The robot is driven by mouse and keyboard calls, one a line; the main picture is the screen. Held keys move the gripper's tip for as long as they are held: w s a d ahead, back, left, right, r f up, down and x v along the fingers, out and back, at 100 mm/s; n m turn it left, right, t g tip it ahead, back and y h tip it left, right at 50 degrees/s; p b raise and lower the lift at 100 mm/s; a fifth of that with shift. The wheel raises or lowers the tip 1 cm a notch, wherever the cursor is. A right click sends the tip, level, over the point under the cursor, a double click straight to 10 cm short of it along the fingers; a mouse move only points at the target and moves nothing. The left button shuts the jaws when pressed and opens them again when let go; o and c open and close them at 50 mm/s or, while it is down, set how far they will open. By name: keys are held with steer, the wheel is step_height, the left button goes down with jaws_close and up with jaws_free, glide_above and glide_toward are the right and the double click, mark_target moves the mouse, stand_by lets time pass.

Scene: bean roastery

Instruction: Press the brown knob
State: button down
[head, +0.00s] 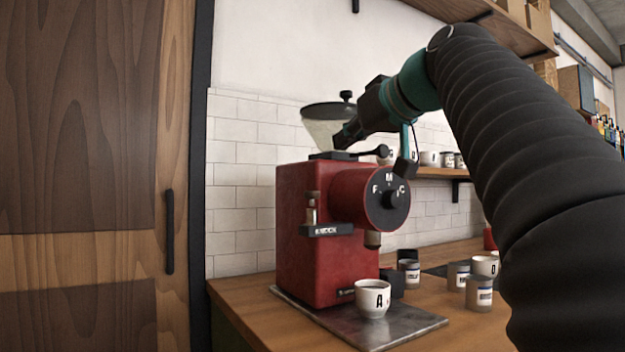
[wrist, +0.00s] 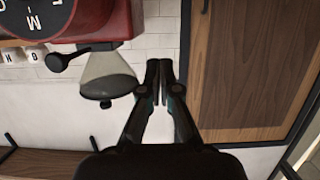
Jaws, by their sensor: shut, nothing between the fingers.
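A small brown knob (head: 312,196) tops a pale metal stem above a black bracket (head: 326,230) on the front of the red grinder (head: 300,250); the bracket's label seems to read KNOCK. My gripper (head: 343,140) is shut and empty. In the head view it is above the grinder body, overlapping the hopper (head: 325,130), higher than the knob and a little right of it. In the wrist view the shut fingers (wrist: 159,72) point at the white wall, with the upturned grinder (wrist: 85,22) at the upper left. The knob is not seen there.
A black dial (head: 388,200) marked F, M and C is right of the knob. A white cup (head: 373,299) marked A stands on a metal tray (head: 405,327) below. Labelled tins (head: 479,293) stand on the counter to the right. A wooden door (head: 85,120) is left.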

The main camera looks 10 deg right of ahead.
steer(key=shift+w, duration=0.15)
glide_above(312, 194)
step_height(312, 194, down, 3)
steer(key=f, duration=0.2)
steer(key=shift+d+f+b, duration=0.3)
steer(key=shift+d+f, duration=0.05)
steer(key=shift+f, duration=0.5)
steer(key=shift+f, duration=0.1)
steer(key=shift+f+b, duration=0.9)
steer(key=shift+b, duration=0.05)
